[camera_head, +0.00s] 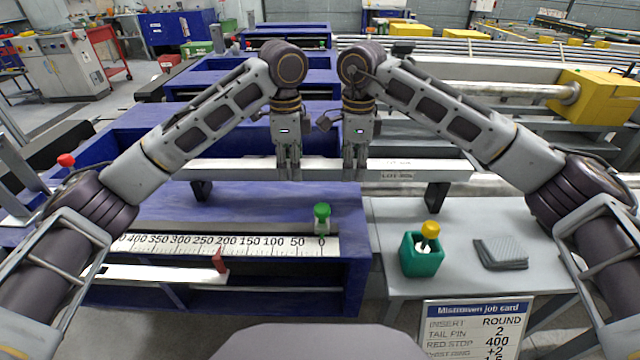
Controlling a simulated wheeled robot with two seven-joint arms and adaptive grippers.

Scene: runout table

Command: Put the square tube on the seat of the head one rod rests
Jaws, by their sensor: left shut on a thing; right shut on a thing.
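The square tube (235,168) is a long, light metallic bar lying level across the middle of the head view, with a small label near its right end. My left gripper (289,174) is shut on it left of its middle. My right gripper (354,174) is shut on it a little further right. A dark rest (202,191) shows below the tube's left part and another dark rest (437,196) below its right part. I cannot tell whether the tube touches them. No seat is clearly visible under the tube.
A ruler scale (170,244) with a red stop (220,261) and a green knob (321,213) is on the blue bench. On the grey table (385,235) are a teal holder (422,262) with a yellow-topped tool (430,231) and grey cloths (500,254). A job card (474,330) stands in front.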

